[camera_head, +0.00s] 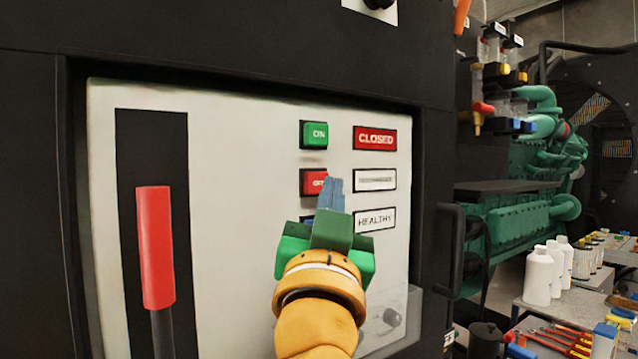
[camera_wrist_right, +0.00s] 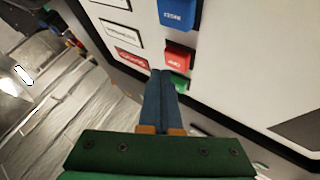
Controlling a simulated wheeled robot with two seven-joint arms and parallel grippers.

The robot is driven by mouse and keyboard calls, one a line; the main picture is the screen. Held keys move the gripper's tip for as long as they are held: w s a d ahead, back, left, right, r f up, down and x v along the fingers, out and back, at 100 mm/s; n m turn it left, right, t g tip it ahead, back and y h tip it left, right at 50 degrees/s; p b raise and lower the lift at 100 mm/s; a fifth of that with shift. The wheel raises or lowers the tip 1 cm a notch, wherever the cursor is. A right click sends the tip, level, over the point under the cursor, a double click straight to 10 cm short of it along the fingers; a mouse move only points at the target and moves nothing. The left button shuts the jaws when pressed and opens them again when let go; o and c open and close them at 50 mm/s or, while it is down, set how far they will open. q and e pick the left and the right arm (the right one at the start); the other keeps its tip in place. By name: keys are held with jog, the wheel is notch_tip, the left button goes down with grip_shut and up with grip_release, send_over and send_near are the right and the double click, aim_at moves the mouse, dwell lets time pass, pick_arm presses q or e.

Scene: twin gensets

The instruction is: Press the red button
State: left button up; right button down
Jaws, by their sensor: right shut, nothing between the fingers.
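The red button (camera_head: 311,182), with white lettering, is on the white panel below the green ON button (camera_head: 314,134). My right gripper (camera_head: 334,188) is shut and empty. Its blue-grey fingertips overlap the right edge of the red button in the head view. In the right wrist view the red button (camera_wrist_right: 179,57) appears just beyond and right of the fingertips (camera_wrist_right: 162,78). I cannot tell whether they touch it. A blue button (camera_wrist_right: 178,14) is beside it there, and is mostly hidden behind my gripper in the head view. My left gripper is not in view.
A red CLOSED label (camera_head: 375,139) and a HEALTHY label (camera_head: 376,219) are right of the buttons. A red lever handle (camera_head: 155,247) stands on the left of the panel. A dark frame surrounds the panel, with a black handle (camera_head: 449,250) at right.

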jog(key=shift+w, duration=0.1)
dwell(0.4)
jog(key=shift+w+a, duration=0.25)
jog(key=shift+w+a+p, duration=0.3)
jog(key=shift+w+p, duration=0.05)
dwell(1.1)
jog(key=shift+s+d+f+b, duration=0.1)
jog(key=shift+s+d+b, duration=0.4)
jog(key=shift+b, duration=0.35)
jog(key=shift+s, duration=0.1)
